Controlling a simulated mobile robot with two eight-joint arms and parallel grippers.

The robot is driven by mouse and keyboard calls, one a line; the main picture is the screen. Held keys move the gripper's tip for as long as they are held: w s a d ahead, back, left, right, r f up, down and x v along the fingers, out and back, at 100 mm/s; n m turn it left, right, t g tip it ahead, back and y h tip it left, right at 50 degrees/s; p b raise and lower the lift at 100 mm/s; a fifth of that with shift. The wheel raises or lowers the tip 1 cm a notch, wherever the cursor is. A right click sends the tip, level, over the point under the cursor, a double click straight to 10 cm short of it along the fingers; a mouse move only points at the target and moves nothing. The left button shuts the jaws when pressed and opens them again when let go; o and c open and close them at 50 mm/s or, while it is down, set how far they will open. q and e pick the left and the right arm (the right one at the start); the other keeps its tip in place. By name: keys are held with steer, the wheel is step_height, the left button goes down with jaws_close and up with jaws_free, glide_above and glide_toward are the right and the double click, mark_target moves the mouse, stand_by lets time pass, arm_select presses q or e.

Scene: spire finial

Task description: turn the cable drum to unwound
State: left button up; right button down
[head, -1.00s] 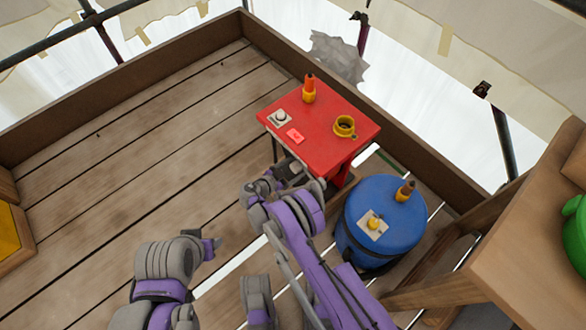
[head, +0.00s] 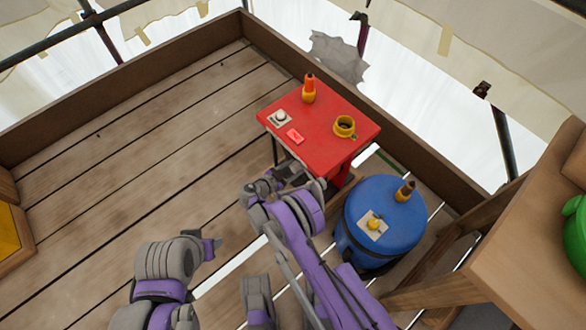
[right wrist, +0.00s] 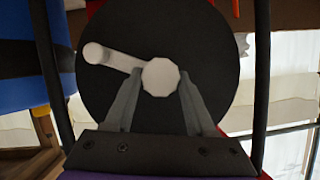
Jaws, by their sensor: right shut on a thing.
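The cable drum (right wrist: 205,35) shows in the right wrist view as a large black disc with a pale round hub (right wrist: 161,77) at its middle. A pale crank arm (right wrist: 122,62) runs from the hub to a round knob (right wrist: 93,53) at the upper left. My right gripper (right wrist: 159,86) has its fingers on both sides of the hub and is shut on it. In the head view the drum is hidden by my right arm and the red top. My left gripper (head: 208,245) is at lower left, apart from everything; its fingers are too small to read.
A blue barrel (head: 385,215) stands close to the right. A wooden bench (head: 540,230) is at far right. The plank floor (head: 130,150) at left is clear.

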steer(key=m, duration=0.1)
steer(key=m+t, duration=0.1)
steer(key=shift+s+d+f+m+t+y+b, duration=0.1)
steer(key=shift+s+m+t+y+b, duration=0.05)
steer(key=shift+m+t+y+b, duration=0.15)
steer(key=shift+m+t+b, duration=0.3)
steer(key=shift+m+t, duration=0.2)
steer(key=shift+m, duration=0.6)
steer(key=shift+y, duration=0.3)
steer(key=shift+c, duration=1.2)
jaws_free()
steer(key=p+v, duration=0.1)
steer(key=v, duration=1)
steer(key=shift+f+p, duration=0.15)
steer(key=shift+p, duration=0.15)
steer(key=shift+d, duration=0.1)
